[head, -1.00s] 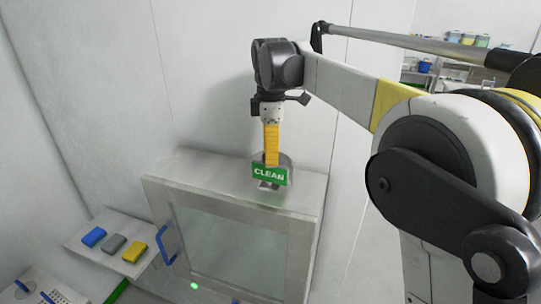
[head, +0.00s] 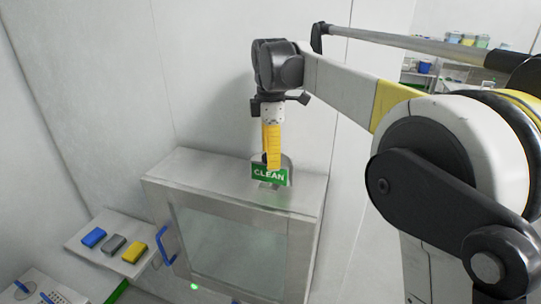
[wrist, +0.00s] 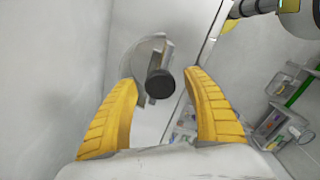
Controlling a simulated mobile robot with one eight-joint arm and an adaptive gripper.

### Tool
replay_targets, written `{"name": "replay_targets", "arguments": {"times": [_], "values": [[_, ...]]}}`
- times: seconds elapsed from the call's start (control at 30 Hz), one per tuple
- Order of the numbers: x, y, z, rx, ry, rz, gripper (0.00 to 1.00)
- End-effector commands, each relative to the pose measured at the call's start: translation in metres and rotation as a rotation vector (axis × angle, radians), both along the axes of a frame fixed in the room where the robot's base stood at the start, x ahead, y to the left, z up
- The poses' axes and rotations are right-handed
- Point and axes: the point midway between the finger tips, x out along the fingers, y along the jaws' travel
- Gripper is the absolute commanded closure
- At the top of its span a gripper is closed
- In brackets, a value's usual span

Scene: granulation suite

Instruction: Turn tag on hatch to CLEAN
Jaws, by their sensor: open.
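The hatch (head: 232,245) is a pale metal box with a glazed door and a blue handle (head: 167,246). The green tag (head: 269,179) stands on its top in a small grey holder and shows CLEAN to the front. My gripper (head: 272,165) points down at the tag, its yellow fingers overlapping the tag's upper edge in the head view. In the wrist view my gripper (wrist: 160,84) is open, with a dark round knob (wrist: 160,83) between the fingers and the grey holder plate (wrist: 140,62) behind it. Contact between fingers and knob cannot be told.
A shelf at the left carries a blue block (head: 94,237), a grey block (head: 114,245) and a yellow block (head: 134,252). A green light (head: 194,286) shows on the hatch's lower front. The wall is close behind the hatch. The rest of its top looks clear.

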Motion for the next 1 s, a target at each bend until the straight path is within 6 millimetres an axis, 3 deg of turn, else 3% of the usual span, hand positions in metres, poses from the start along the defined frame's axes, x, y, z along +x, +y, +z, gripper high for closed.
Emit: {"name": "replay_targets", "arguments": {"times": [0.17, 0.27, 0.5, 0.7, 1.0], "values": [[0.0, 0.0, 0.006, 0.0, 0.0, 0.0, 0.41], [0.0, 0.0, 0.02, 0.0, 0.0, 0.0, 0.41], [0.001, 0.0, 0.074, 0.0, 0.0, 0.0, 0.41], [0.001, 0.0, 0.108, 0.0, 0.0, 0.0, 0.41], [0.0, 0.0, 0.121, 0.0, 0.0, 0.0, 0.41]]}}
